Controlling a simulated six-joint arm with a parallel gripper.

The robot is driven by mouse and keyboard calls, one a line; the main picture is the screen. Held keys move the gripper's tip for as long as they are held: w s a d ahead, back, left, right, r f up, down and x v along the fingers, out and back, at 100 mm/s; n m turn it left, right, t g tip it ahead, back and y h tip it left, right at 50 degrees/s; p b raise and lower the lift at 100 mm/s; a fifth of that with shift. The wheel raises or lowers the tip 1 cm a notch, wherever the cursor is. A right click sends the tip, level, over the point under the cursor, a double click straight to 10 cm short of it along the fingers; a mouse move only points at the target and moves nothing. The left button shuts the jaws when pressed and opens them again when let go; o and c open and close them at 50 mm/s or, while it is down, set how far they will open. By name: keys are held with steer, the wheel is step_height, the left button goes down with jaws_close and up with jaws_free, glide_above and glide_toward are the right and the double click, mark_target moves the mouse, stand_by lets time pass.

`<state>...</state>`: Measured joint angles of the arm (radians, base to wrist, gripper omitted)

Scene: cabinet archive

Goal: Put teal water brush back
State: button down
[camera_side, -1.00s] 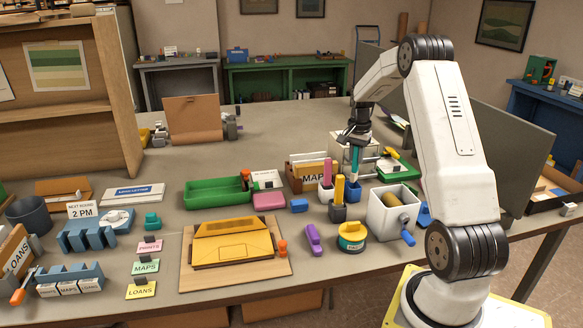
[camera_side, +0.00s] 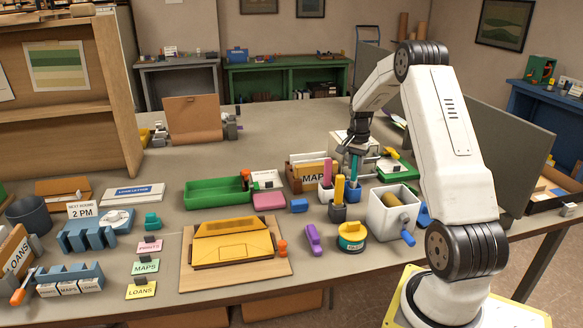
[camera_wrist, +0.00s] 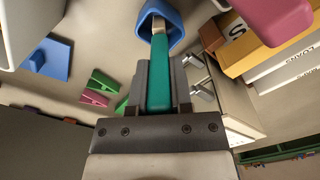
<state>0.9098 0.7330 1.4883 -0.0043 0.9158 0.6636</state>
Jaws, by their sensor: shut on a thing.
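My gripper (camera_side: 353,148) is shut on the teal water brush (camera_side: 354,166) and holds it upright, tip down. In the wrist view the teal brush (camera_wrist: 158,75) lies between the two fingers (camera_wrist: 160,90). Its pale lower end points into the mouth of a blue cup (camera_wrist: 173,25). The blue cup shows in the side view (camera_side: 352,189), directly below the brush, partly hidden by neighbouring holders. How deep the tip sits in the cup, I cannot tell.
Close by stand a dark holder with a yellow stick (camera_side: 339,190), a holder with a pink stick (camera_side: 326,178) and a white bin (camera_side: 391,212). A MAPS file box (camera_side: 309,172) is to the left. The grey table's far middle is clear.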

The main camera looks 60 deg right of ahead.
steer(key=shift+f, duration=0.8)
jaws_free()
steer(key=shift+r, duration=0.2)
stand_by(0.5)
steer(key=shift+r, duration=4.85)
steer(key=shift+r, duration=0.1)
step_height(320, 180, up, 8)
steer(key=shift+f, duration=0.2)
steer(key=shift+a, duration=0.1)
